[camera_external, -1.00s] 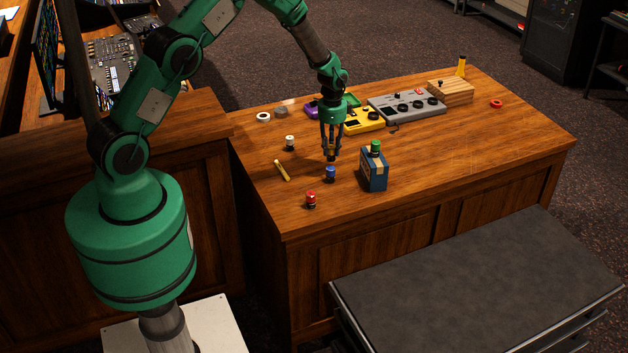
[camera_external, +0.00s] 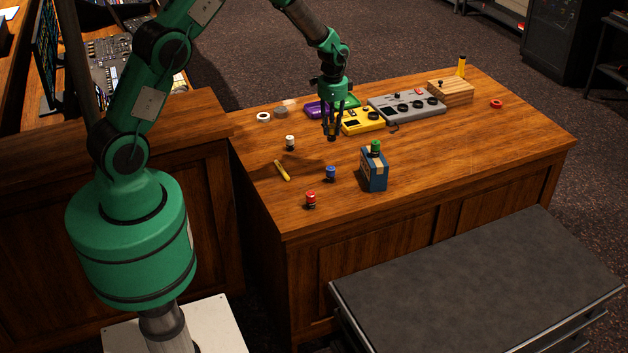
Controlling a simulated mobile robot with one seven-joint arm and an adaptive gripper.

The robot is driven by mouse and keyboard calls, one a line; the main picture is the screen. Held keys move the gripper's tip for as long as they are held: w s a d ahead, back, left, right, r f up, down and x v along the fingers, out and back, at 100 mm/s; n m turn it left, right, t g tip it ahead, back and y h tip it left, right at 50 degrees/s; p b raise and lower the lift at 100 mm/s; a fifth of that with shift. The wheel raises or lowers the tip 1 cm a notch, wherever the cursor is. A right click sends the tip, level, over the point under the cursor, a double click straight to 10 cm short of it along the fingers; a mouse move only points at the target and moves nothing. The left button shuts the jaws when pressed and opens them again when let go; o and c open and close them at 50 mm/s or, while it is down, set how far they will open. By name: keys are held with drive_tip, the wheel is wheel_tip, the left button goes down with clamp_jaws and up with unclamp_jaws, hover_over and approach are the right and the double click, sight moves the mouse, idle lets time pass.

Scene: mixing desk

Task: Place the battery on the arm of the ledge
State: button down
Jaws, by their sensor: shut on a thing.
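My gripper (camera_external: 332,135) is above the middle of the wooden desk (camera_external: 440,170), fingers pointing down. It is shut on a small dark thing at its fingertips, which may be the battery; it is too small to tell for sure. The held thing is raised off the desk, in front of the yellow device. I cannot make out which part is the arm of the ledge.
Near the gripper are a yellow device (camera_external: 362,121), a blue box (camera_external: 373,172) with a green-topped jar, blue (camera_external: 331,173), white (camera_external: 290,142) and red (camera_external: 311,199) jars, and a yellow stick (camera_external: 283,171). A grey mixer (camera_external: 408,108) and wooden block (camera_external: 450,92) stand behind.

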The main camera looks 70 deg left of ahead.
sight(330, 126)
wheel_tip(330, 126, up, 12)
drive_tip(key=s+a+n+p, duration=0.1)
drive_tip(key=s+a+n, duration=0.1)
drive_tip(key=s+a, duration=0.8)
drive_tip(key=s+a+n+p, duration=0.25)
drive_tip(key=s+a, duration=0.45)
drive_tip(key=s, duration=0.6)
drive_tip(key=s+a+n+p, duration=0.1)
drive_tip(key=s+a+n, duration=0.15)
drive_tip(key=s, duration=1.05)
drive_tip(key=s+a+n+p, duration=0.1)
drive_tip(key=s+n, duration=0.2)
drive_tip(key=s, duration=1)
drive_tip(key=shift+w+a+f+b, duration=0.1)
drive_tip(key=shift+w+f+b, duration=0.1)
drive_tip(key=shift+f, duration=1.2)
drive_tip(key=shift+w+a+f+b, duration=0.1)
drive_tip(key=shift+w+f, duration=0.05)
drive_tip(key=shift+f, duration=1.2)
drive_tip(key=w+a, duration=0.2)
drive_tip(key=a, duration=0.2)
drive_tip(key=w+a+f+p, duration=0.1)
drive_tip(key=w+a, duration=0.2)
drive_tip(key=a, duration=0.2)
drive_tip(key=w+a+p, duration=0.1)
drive_tip(key=w+a, duration=0.2)
drive_tip(key=a, duration=0.1)
drive_tip(key=shift+a+f, duration=0.25)
drive_tip(key=shift+a, duration=0.15)
